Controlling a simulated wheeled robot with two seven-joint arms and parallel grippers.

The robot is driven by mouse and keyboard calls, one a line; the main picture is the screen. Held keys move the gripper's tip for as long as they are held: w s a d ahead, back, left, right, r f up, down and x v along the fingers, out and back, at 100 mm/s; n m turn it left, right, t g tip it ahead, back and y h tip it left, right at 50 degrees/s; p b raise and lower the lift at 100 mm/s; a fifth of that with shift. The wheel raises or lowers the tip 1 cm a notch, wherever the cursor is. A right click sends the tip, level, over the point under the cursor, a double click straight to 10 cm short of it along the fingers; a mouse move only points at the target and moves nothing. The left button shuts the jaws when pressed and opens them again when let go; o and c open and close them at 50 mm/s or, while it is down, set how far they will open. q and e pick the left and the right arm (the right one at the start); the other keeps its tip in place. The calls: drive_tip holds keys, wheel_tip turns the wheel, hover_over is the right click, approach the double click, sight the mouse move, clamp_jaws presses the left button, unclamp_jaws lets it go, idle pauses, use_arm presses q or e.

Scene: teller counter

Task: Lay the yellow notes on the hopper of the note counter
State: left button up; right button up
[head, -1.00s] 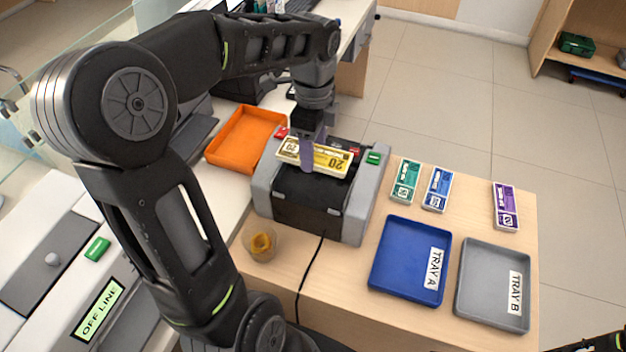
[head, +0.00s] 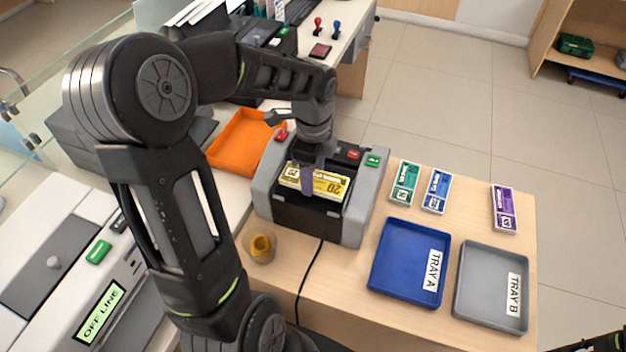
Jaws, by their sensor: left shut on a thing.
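The yellow notes (head: 331,185) are a flat banded bundle marked 20, lying level at the top of the note counter. The note counter (head: 361,208) is a grey and black machine on the wooden counter. My left gripper (head: 318,176) comes down from above and is shut on the yellow notes near their middle. The notes are within the hopper area, between the machine's grey sides; I cannot tell whether they touch the hopper surface. The gripper hides part of the notes and the back of the machine. My right gripper is not in view; only a dark piece shows at the lower right corner.
An orange tray (head: 235,143) stands left of the machine. Green notes (head: 405,184), blue notes (head: 437,191) and purple notes (head: 504,208) lie to the right, behind the blue tray A (head: 395,275) and grey tray B (head: 480,297). A small cup (head: 259,247) stands in front of the machine.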

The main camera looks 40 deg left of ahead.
use_arm(q)
drive_tip(key=shift+f, duration=1.35)
drive_tip(key=shift+f, duration=0.1)
drive_tip(key=shift+f, duration=0.15)
drive_tip(key=o, duration=1.4)
wheel_tip(320, 180, up, 12)
drive_tip(key=shift+r, duration=0.25)
